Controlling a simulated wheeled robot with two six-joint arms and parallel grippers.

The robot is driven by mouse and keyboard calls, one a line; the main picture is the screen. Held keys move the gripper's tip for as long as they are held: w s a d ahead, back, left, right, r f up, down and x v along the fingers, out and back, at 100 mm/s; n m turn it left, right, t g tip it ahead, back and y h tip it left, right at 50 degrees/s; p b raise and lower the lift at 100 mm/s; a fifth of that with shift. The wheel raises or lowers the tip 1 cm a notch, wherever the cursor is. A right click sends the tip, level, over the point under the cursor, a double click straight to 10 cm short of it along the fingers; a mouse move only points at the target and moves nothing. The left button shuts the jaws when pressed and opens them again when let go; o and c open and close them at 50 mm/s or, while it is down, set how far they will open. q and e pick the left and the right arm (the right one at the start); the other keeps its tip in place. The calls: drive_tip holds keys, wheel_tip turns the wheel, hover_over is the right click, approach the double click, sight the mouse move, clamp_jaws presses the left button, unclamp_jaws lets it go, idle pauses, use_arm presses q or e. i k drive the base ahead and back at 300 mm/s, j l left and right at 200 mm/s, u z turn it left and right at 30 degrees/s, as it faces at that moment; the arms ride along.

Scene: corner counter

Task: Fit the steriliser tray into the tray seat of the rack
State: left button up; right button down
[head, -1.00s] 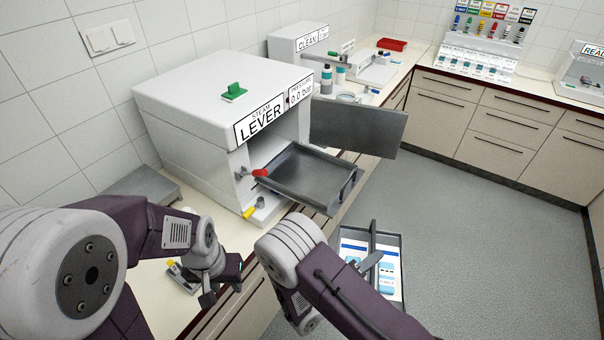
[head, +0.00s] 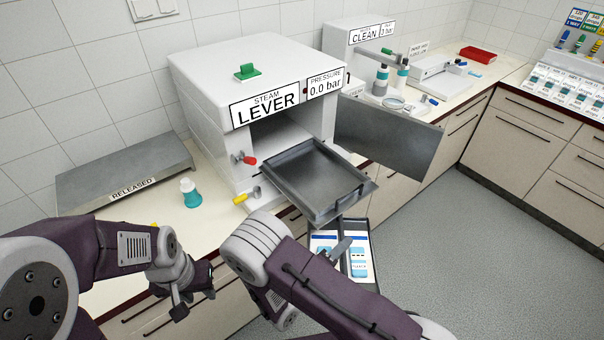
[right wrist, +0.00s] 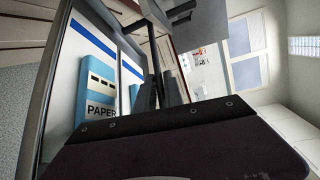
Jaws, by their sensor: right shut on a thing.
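The steriliser tray (head: 372,262) is a dark-rimmed tray with white-and-blue pouches and a raised middle bar. My right gripper (head: 343,250) is shut on that bar and holds the tray low, in front of the counter. The right wrist view shows the tray (right wrist: 50,85) close up, with a pouch marked PAPER. The rack (head: 318,180) is a grey, low-rimmed shelf sticking out of the steriliser's open chamber, with nothing on it.
The steriliser (head: 205,105) has its door (head: 392,138) swung open to the right of the rack. Red (head: 249,160) and yellow (head: 240,199) handles are at its front. A teal bottle (head: 191,193) and a RELEASED platform (head: 125,175) are left. Floor at right is clear.

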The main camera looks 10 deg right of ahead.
sight(315, 175)
drive_tip(key=l+u, duration=0.45)
drive_tip(key=k+l+u, duration=0.15)
drive_tip(key=l+u, duration=0.25)
drive_tip(key=k+l+u, duration=0.15)
drive_tip(key=u, duration=0.3)
drive_tip(key=k+l+u, duration=0.1)
drive_tip(key=u, duration=0.25)
drive_tip(key=k+l+u, duration=0.15)
drive_tip(key=u, duration=0.2)
